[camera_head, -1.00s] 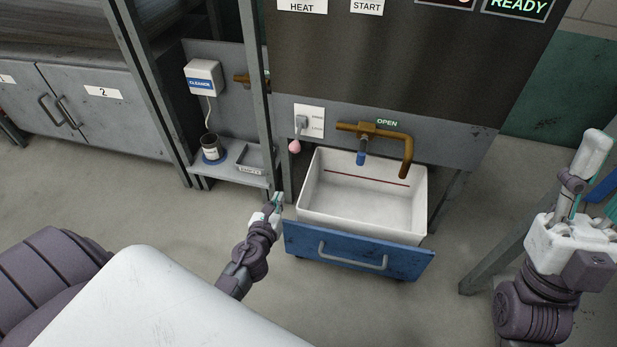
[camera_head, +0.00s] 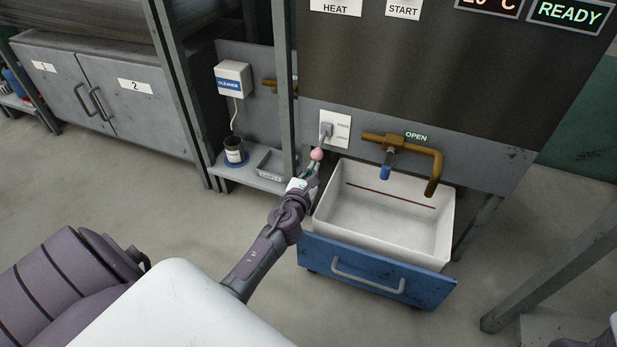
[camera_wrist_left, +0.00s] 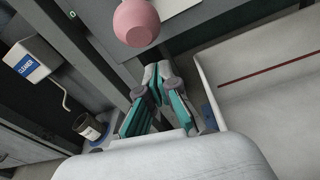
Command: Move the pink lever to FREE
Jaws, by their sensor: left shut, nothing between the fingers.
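The pink lever (camera_head: 317,154) hangs down from a white plate (camera_head: 335,129) on the machine's grey lower panel, its ball end lowest. The plate carries two small labels too small to read. In the left wrist view the pink ball (camera_wrist_left: 136,22) is large, above and just beyond the fingertips. My left gripper (camera_head: 314,170) is shut and empty, right below the ball; I cannot tell from the head view whether they touch, and in the wrist view a gap shows. My right gripper is out of view.
A brown pipe (camera_head: 434,170) with a blue-handled valve and an OPEN label (camera_head: 416,136) is right of the lever. Below stands an open white basin drawer (camera_head: 447,235) with a blue front. A grey post (camera_head: 286,95), a shelf with a dark cup (camera_head: 234,150) and a CLEANER box (camera_head: 234,79) are left.

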